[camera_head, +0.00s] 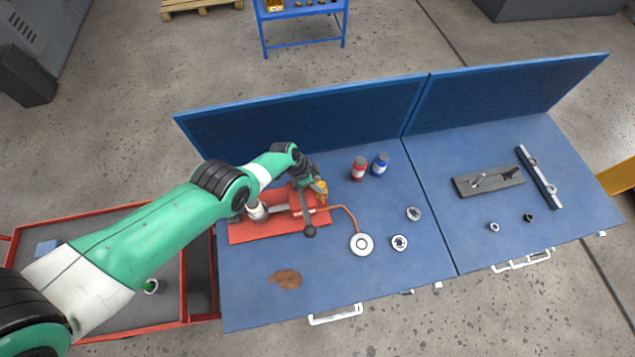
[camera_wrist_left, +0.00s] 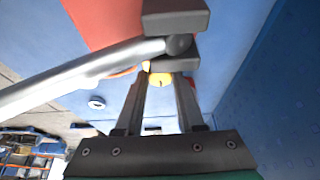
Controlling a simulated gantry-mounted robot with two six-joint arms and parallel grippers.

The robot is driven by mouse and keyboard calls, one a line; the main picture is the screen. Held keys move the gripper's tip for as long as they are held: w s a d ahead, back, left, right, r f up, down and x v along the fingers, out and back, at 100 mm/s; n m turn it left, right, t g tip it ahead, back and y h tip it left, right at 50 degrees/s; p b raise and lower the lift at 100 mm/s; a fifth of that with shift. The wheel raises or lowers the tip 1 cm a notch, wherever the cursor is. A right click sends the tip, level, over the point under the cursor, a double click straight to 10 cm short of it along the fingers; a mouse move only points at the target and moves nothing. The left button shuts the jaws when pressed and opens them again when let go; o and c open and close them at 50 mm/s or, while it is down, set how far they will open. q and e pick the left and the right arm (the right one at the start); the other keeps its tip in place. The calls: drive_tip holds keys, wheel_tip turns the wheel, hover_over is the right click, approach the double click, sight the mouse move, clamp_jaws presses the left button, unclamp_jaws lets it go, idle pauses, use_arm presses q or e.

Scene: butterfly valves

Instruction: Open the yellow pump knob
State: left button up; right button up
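The yellow pump knob (camera_head: 320,186) is on the red hand pump (camera_head: 278,222), which lies on the left half of the blue workbench. My left gripper (camera_head: 315,185) is low over the pump, at the knob. In the left wrist view, the yellow knob (camera_wrist_left: 159,82) shows between the two spread fingers (camera_wrist_left: 160,100). The gripper looks open, and I cannot tell whether a finger touches the knob. The pump's metal bar (camera_wrist_left: 85,75) and grey blocks cross in front and hide part of the fingertips. My right gripper is not in view.
An orange hose runs from the pump to a round white gauge (camera_head: 361,244). A red bottle (camera_head: 359,168) and a blue bottle (camera_head: 380,164) stand behind it. The pump's black-ended lever (camera_head: 309,230) points forward. Upright blue panels edge the bench's back.

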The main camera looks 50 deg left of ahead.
use_arm(q)
clamp_jaws()
drive_tip(key=shift+s+d+r+n+y+p, duration=0.1)
drive_tip(key=shift+r+n+y+p, duration=0.15)
drive_tip(key=shift+n+p, duration=0.6)
drive_tip(key=shift+d+f+n+y+p, duration=0.1)
drive_tip(key=shift+n+y+p, duration=0.15)
drive_tip(key=shift+n+p, duration=0.15)
drive_tip(key=shift+f+n+t+y, duration=0.15)
drive_tip(key=shift+n+t+y, duration=0.2)
drive_tip(key=shift+n, duration=0.7)
drive_tip(key=o, duration=0.7)
unclamp_jaws()
